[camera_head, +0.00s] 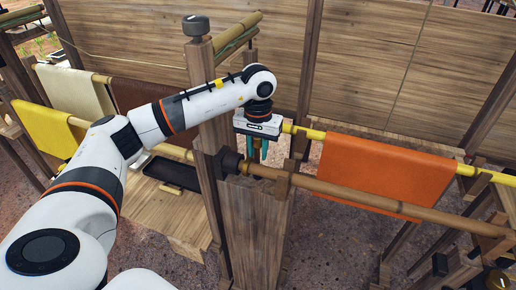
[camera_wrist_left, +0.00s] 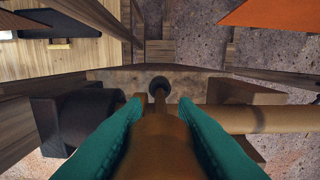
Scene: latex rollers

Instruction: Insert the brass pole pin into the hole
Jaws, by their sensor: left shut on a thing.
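My left gripper (camera_head: 264,150) comes in from the left, its teal fingers pointing down beside the wooden post and above the bamboo pole. In the left wrist view its fingers (camera_wrist_left: 162,115) are shut on the brass pole pin (camera_wrist_left: 162,140). The pin is a brown, brass-toned piece with a thin shaft and a dark round end, pointing away from the wrist. In the head view the fingers and housing hide the pin. I cannot make out the hole clearly in either view. My right gripper is not in view.
A bamboo pole (camera_head: 390,202) runs right from a black collar (camera_head: 229,160), which also shows in the left wrist view (camera_wrist_left: 85,118). An orange sheet (camera_head: 375,178) hangs from a yellow pole behind. A tall wooden post (camera_head: 207,100) stands close to my left arm. A black tray (camera_head: 172,172) lies left.

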